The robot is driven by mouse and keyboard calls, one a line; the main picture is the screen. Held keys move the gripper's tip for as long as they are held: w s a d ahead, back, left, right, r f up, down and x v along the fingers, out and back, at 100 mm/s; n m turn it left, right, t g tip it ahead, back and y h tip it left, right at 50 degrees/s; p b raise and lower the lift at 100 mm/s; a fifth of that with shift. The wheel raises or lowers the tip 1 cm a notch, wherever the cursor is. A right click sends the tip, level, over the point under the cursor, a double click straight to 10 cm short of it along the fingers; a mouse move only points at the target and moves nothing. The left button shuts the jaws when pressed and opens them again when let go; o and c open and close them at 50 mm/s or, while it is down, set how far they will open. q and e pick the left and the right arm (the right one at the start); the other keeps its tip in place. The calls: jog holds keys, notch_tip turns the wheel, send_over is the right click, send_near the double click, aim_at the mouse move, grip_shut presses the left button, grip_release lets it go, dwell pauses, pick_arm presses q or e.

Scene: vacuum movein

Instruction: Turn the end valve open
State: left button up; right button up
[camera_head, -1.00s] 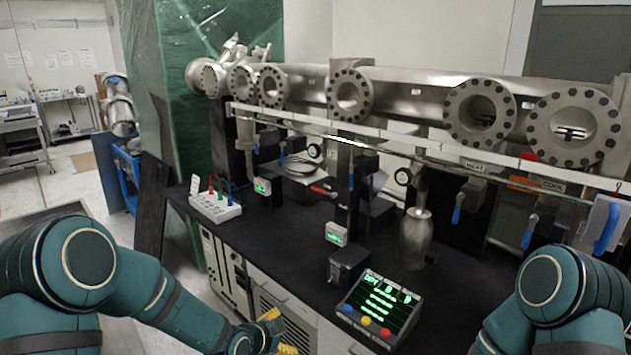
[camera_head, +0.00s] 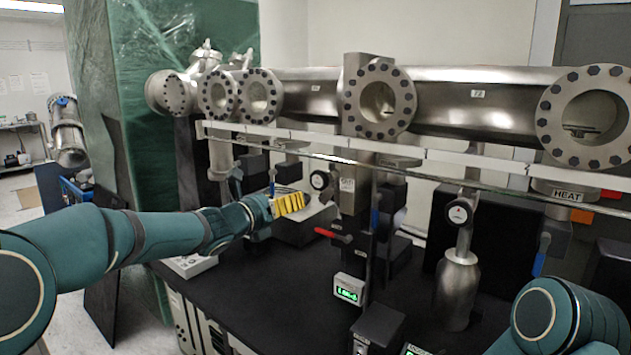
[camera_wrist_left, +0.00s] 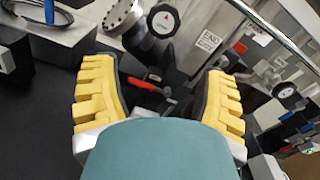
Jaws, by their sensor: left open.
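My left gripper (camera_head: 290,204) reaches in from the left over the black bench, its yellow fingers below the glass rail. It also shows in the left wrist view (camera_wrist_left: 161,72), open and empty, fingers spread wide. A red lever handle (camera_head: 326,233) lies right of and below the gripper, apart from it. In the wrist view the red lever (camera_wrist_left: 148,86) shows between the fingers, farther off. My right gripper is out of view.
The steel manifold pipe (camera_head: 310,95) and clear rail (camera_head: 400,165) run above the bench. A green-lit display box (camera_head: 349,288), a steel bottle-shaped vessel (camera_head: 459,285) and blue handles stand to the right. The black bench top (camera_head: 265,290) in front is mostly bare.

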aim_at(317, 180)
pick_arm(q)
jog(key=shift+m, duration=0.6)
jog(key=p+x, duration=0.1)
jog(key=x, duration=0.3)
jog(key=r+p+x, duration=0.1)
jog(key=x, duration=0.4)
jog(key=p+x, duration=0.2)
jog(key=x, duration=0.3)
jog(key=shift+w+r, duration=0.2)
jog(key=shift+r, duration=0.2)
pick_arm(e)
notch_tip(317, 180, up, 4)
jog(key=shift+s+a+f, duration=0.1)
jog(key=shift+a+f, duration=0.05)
pick_arm(q)
jog(key=c, duration=0.9)
